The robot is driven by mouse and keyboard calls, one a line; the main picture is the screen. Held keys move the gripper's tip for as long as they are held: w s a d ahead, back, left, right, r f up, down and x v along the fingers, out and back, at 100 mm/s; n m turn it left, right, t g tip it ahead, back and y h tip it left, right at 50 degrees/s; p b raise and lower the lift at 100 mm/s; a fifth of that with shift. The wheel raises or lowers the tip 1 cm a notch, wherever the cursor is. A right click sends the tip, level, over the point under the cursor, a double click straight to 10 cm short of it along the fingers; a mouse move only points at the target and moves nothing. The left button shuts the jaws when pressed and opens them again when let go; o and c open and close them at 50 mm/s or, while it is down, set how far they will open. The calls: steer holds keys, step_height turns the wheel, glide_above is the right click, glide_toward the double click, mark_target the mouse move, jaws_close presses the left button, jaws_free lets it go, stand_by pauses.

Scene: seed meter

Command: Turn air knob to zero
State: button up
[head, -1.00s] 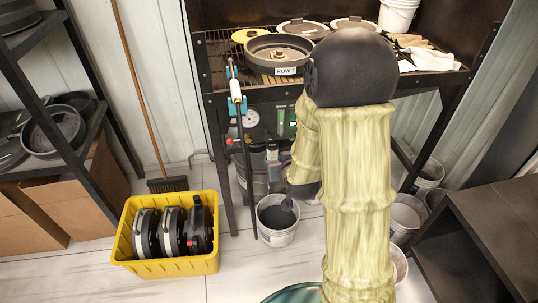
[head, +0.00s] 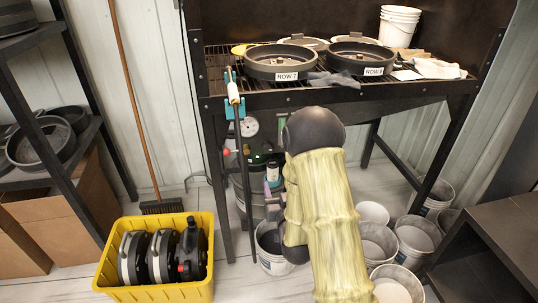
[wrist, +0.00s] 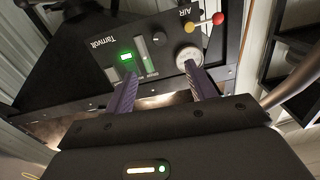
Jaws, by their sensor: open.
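A dark control panel (wrist: 112,58) marked Tanvolt and AIR appears upside down in the wrist view. It has a lit green display (wrist: 126,56), a small black round knob (wrist: 160,38) and a pale round gauge (wrist: 187,54). A red-and-yellow ball-ended part (wrist: 205,22) sits beside the AIR lettering; I cannot tell for certain which part is the air knob. My gripper (wrist: 164,68) is open and empty in front of the panel, its right finger overlapping the gauge's edge in the picture. In the head view the gauge (head: 249,127) shows under the bench; my arm hides much of the panel.
The black bench (head: 310,92) carries two round pans marked ROW 7 (head: 281,64) and ROW 8. A yellow crate (head: 160,291) stands at lower left. A bucket (head: 272,257) stands beside my gripper, with several more at right.

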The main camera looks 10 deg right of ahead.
mark_target(268, 150)
steer(key=w, duration=1.7)
steer(key=shift+w, duration=0.15)
steer(key=c, duration=1)
